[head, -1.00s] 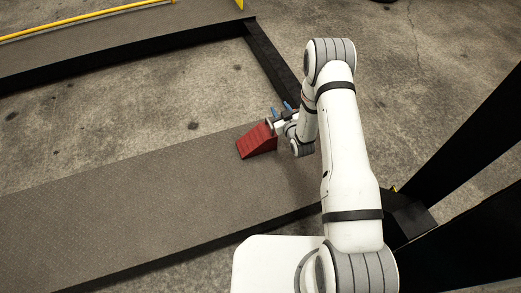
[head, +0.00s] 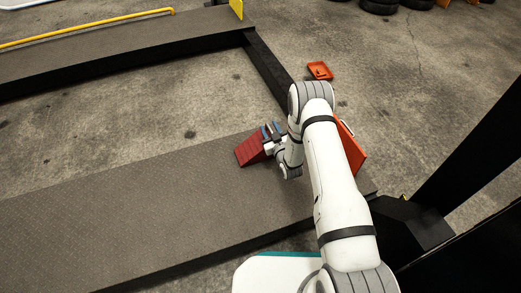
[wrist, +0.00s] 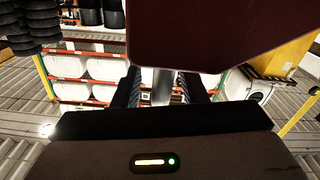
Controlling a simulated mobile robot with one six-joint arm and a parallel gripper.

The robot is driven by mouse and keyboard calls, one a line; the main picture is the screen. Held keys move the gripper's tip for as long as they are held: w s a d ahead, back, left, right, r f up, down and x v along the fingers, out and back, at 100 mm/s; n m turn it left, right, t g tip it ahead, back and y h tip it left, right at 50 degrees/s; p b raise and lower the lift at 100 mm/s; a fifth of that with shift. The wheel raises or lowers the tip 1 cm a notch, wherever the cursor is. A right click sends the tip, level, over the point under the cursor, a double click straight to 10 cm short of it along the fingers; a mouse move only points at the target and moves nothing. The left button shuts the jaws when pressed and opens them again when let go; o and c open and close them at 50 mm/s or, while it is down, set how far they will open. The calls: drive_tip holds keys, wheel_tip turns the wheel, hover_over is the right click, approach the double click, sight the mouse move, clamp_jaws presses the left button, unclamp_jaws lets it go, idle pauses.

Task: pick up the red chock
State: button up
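The red chock (head: 252,151) is a wedge standing on the grey textured ramp (head: 150,205), near its far right end. My gripper (head: 270,132) is at the right side of the chock in the head view, with its blue fingers close to the chock's upper end. In the wrist view the chock (wrist: 220,30) fills the top as a large dark red face.
A black beam (head: 270,65) runs up from behind my arm. An orange tray (head: 320,70) lies on the floor beyond it, and an orange panel (head: 352,152) shows partly behind my arm. Dark posts (head: 470,150) stand at right. The ramp left of the chock is clear.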

drive_tip(key=shift+w+a, duration=0.15)
drive_tip(key=shift+w, duration=0.15)
drive_tip(key=shift+c, duration=0.5)
clamp_jaws()
